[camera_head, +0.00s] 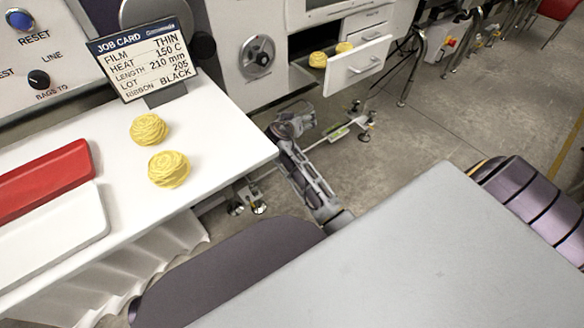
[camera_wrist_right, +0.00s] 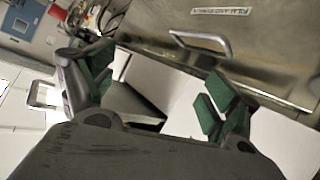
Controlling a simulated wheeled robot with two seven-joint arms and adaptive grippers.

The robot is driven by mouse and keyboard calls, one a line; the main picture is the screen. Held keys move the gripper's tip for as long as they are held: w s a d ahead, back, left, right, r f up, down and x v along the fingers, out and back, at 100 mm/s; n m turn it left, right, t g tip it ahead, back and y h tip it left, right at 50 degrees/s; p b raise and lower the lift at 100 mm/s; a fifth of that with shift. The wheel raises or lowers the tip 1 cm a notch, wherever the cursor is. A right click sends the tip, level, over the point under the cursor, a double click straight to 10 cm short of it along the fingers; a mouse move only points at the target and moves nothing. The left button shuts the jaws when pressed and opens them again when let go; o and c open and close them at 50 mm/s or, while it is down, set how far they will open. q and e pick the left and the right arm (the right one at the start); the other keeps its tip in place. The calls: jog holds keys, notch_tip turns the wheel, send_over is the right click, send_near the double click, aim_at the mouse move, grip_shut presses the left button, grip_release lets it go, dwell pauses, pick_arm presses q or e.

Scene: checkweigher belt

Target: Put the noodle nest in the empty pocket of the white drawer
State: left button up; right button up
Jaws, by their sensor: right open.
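Two yellow noodle nests lie on the white worktop, one (camera_head: 148,129) nearer the job card and one (camera_head: 168,169) nearer the worktop's edge. The white drawer (camera_head: 352,72) stands pulled out of the cabinet at the top, with two nests (camera_head: 318,59) (camera_head: 344,47) visible in it; its front hides the rest of its inside, and I cannot make out the empty pocket. My right gripper (camera_head: 292,122) is low between worktop and drawer, apart from both. In the wrist view its green-padded fingers (camera_wrist_right: 155,92) are open with nothing held between them. My left gripper is not in view.
A job card (camera_head: 143,60) stands on the worktop behind the nests. A red tray (camera_head: 45,184) and a white tray (camera_head: 50,235) lie at its left. A steel panel with a handle (camera_wrist_right: 200,42) shows beyond the fingers in the wrist view. Floor is open right of the drawer.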

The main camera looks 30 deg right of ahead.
jog(key=s+a+f+n+g+y, duration=0.1)
jog(key=s+a+f+n+y, duration=0.4)
jog(key=s+f, duration=0.4)
jog(key=s+a+f+n+g+y, duration=0.2)
jog(key=s+a+f+y, duration=0.1)
jog(key=s+a+f, duration=0.3)
jog(key=s+a+f+n+g+y, duration=0.2)
jog(key=s+a+f, duration=0.4)
jog(key=s+a, duration=0.5)
jog(key=s+n+y, duration=0.1)
jog(key=s, duration=0.3)
jog(key=shift+s+g+y, duration=0.25)
jog(key=shift+g+y, duration=0.05)
